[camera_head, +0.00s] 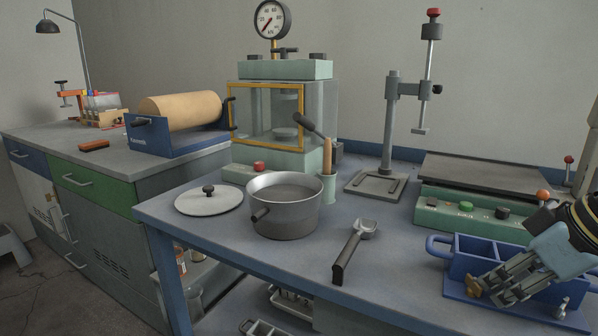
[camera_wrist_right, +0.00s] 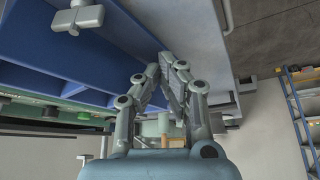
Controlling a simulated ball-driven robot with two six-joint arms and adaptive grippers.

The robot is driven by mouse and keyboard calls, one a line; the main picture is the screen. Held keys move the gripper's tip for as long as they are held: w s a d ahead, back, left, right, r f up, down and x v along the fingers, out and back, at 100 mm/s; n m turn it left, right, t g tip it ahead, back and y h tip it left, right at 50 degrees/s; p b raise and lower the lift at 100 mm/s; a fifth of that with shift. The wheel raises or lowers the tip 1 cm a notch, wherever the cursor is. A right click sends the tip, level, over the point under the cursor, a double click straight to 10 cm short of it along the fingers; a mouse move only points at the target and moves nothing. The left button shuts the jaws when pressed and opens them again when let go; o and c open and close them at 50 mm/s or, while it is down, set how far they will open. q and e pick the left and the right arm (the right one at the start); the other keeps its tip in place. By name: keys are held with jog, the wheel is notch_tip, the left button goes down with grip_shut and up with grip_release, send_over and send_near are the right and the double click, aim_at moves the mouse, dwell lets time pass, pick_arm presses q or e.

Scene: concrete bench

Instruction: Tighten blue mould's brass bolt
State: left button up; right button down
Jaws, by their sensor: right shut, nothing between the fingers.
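The blue mould (camera_head: 463,262) sits at the right front of the bench, an open box with a divider and a loop handle on its left side. The brass bolt (camera_head: 473,287), with a wing-shaped head, shows at its front left. A grey wing bolt (camera_head: 562,308) stands at its front right and also shows in the wrist view (camera_wrist_right: 78,17). My right gripper (camera_head: 492,290) is shut and empty, just right of the brass bolt in the head view. I cannot tell whether they touch. In the wrist view the fingertips (camera_wrist_right: 168,66) meet beside the blue mould (camera_wrist_right: 115,32), and no brass bolt shows. My left gripper is out of view.
A green-based machine with buttons (camera_head: 470,218) stands close behind the mould. The bench's front edge is near.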

jog(key=shift+a, duration=0.15)
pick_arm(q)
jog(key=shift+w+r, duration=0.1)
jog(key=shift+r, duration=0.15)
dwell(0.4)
pick_arm(e)
jog(key=shift+s+a+p, duration=0.25)
jog(key=shift+a+p, duration=0.1)
jog(key=shift+p, duration=1.6)
pick_arm(q)
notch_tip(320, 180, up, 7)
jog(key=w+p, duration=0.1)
jog(key=p, duration=0.2)
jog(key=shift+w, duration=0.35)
pick_arm(e)
jog(key=shift+s+a, duration=0.1)
jog(key=shift+a, duration=0.25)
pick_arm(q)
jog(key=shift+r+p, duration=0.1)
jog(key=shift+p, duration=0.25)
